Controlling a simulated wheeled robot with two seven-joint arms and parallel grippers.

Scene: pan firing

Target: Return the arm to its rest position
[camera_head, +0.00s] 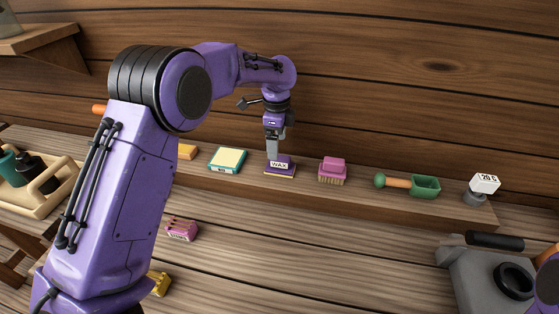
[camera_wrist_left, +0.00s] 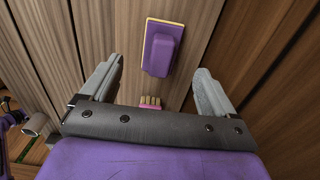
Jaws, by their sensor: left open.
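My left arm (camera_head: 140,190) comes in from the left and reaches over the shelf.
A wooden tray (camera_head: 58,180) sits left.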

